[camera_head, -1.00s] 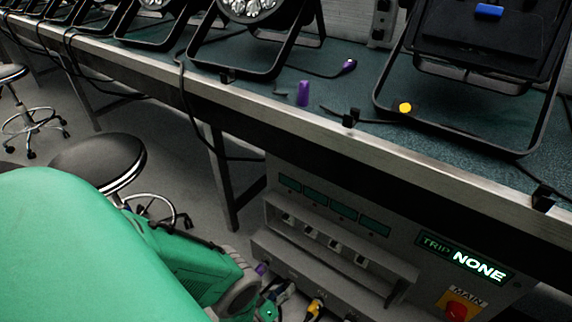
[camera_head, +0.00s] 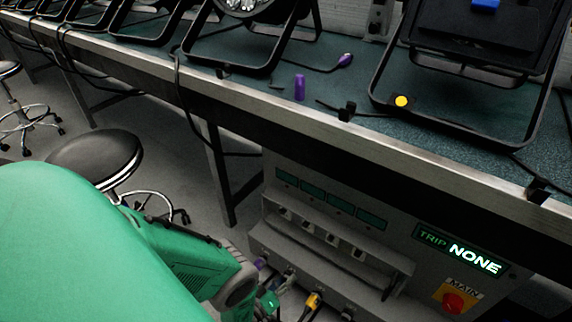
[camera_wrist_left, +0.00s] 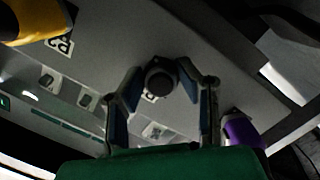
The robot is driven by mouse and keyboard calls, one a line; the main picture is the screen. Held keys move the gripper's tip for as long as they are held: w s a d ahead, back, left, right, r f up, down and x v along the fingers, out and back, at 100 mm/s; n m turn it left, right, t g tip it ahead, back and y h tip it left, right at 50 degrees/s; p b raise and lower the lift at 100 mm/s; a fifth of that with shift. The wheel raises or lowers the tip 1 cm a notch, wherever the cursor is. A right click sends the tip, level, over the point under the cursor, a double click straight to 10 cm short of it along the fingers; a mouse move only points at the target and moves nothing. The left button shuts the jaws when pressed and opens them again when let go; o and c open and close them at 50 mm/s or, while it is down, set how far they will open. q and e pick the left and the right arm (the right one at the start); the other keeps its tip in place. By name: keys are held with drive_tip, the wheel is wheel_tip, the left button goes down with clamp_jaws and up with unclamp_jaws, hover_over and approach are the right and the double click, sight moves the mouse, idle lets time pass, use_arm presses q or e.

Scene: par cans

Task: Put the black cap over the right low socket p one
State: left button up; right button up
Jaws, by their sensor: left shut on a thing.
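My left gripper (camera_wrist_left: 158,80) is shut on a round dark thing, seemingly the black cap (camera_wrist_left: 159,83), in the left wrist view. Its two blue-padded fingers sit on either side of it, in front of the grey panel face. In the head view my left gripper (camera_head: 272,298) is low at the panel's lower left, partly hidden by my green arm. The cap cannot be made out there. I cannot tell which socket is p one, or whether the cap touches a socket. My right gripper does not show.
A yellow plug (camera_head: 312,301) and a purple plug (camera_head: 261,263) sit on the power panel (camera_head: 400,250), close beside the gripper; they also flank it in the wrist view. The bench (camera_head: 420,155) overhangs the panel.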

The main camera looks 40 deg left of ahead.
use_arm(q)
drive_tip(key=o, duration=0.9)
drive_tip(key=s, duration=0.8)
drive_tip(key=s+r, duration=0.1)
drive_tip(key=s, duration=0.3)
drive_tip(key=shift+r, duration=0.1)
